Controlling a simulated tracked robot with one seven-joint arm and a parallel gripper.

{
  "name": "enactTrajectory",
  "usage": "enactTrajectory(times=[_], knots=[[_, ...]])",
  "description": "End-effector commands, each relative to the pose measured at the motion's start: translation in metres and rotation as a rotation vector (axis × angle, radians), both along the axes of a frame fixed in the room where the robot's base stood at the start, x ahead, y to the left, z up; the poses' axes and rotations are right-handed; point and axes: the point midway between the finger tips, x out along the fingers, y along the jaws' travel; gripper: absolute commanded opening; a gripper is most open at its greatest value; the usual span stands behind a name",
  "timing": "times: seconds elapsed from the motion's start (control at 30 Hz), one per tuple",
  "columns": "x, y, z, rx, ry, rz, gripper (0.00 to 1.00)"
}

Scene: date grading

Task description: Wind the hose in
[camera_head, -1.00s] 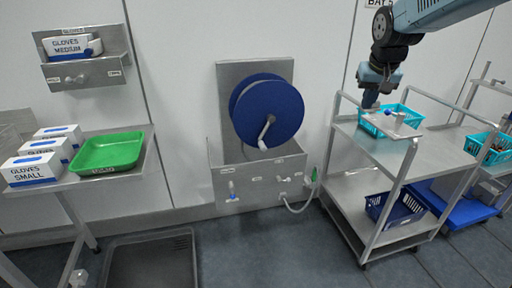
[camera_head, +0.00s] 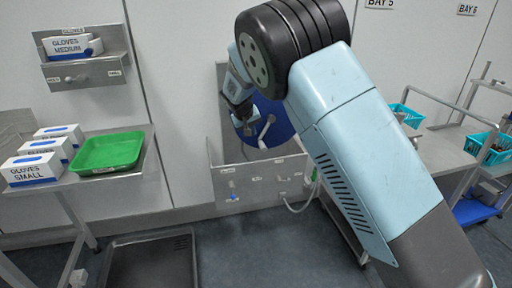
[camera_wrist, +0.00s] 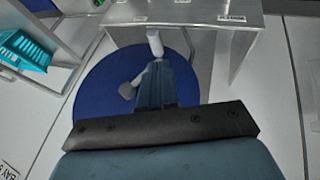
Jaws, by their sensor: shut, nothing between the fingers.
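The blue hose reel (camera_head: 283,128) hangs on the metal wall bracket; my arm hides much of it in the head view. Its grey crank (camera_head: 266,131) hangs downward from the hub. In the wrist view the reel (camera_wrist: 88,92) fills the middle, with the crank (camera_wrist: 155,44) beyond my fingers. My gripper (camera_head: 246,121) is shut and empty in front of the reel's left part, beside the crank. The shut fingers show in the wrist view (camera_wrist: 157,72); I cannot tell if they touch the crank. A short grey hose (camera_head: 299,207) loops below the bracket, near a green nozzle (camera_head: 316,175).
A metal trough (camera_head: 262,186) with labelled valves is under the reel. A steel table with a green tray (camera_head: 108,153) and glove boxes (camera_head: 36,170) stands left. A trolley (camera_head: 446,150) stands right, partly behind my arm. A floor tray (camera_head: 150,262) lies front left.

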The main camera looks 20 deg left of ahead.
Motion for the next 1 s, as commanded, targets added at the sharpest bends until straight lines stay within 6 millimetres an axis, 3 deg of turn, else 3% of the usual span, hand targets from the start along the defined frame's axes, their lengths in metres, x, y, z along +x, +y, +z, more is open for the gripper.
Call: enactTrajectory(times=[0.1, 0.27, 0.47, 0.9, 1.0], knots=[[-0.005, 0.024, -0.016, -0.018, -0.018, 0.03, 0.0], [-0.006, 0.034, -0.025, -0.026, -0.027, 0.043, 0.0], [0.006, 0.032, -0.044, -0.028, -0.026, 0.042, 0.0], [0.047, 0.026, -0.109, -0.028, -0.025, 0.041, 0.0], [0.057, 0.016, -0.112, -0.025, -0.027, 0.041, 0.0]])
